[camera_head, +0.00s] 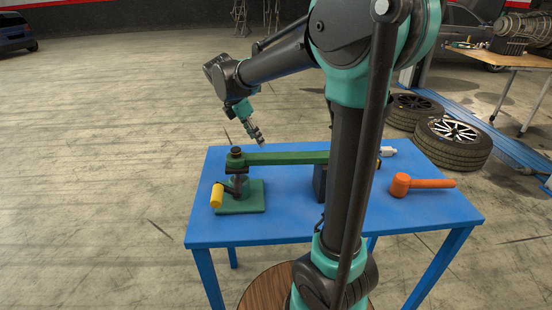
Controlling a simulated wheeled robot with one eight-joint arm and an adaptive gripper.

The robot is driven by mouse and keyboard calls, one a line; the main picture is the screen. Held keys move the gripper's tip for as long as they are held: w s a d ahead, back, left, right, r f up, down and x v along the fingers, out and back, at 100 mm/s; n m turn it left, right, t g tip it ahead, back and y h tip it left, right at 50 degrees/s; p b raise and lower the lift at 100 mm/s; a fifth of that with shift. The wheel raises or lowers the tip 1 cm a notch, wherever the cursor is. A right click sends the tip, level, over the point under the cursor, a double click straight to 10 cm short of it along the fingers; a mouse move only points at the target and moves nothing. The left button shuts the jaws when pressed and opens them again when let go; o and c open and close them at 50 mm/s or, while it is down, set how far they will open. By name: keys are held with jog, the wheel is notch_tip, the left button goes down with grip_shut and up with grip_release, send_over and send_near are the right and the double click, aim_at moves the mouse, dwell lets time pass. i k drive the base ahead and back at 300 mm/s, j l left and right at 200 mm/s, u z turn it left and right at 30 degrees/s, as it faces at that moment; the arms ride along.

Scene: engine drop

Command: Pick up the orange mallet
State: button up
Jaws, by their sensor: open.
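The orange mallet (420,184) lies on its side on the right part of the blue table (282,226). Its head is at the left end and its handle points right. My gripper (259,139) hangs at the end of my arm above the table's far left part, well to the left of the mallet. It is open, with nothing seen between its fingers. My arm's upright links stand in front of the table's middle and hide part of it, but the mallet is in full view.
A green press-like device (240,196) with a yellow handle (217,195) stands on the table's left side. Its long green bar (288,158) reaches right behind my arm. Wheels (452,143) lie on the floor at the back right. A wooden table (500,58) stands beyond them.

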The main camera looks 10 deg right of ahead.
aim_at(424, 186)
jog(key=z, duration=1.5)
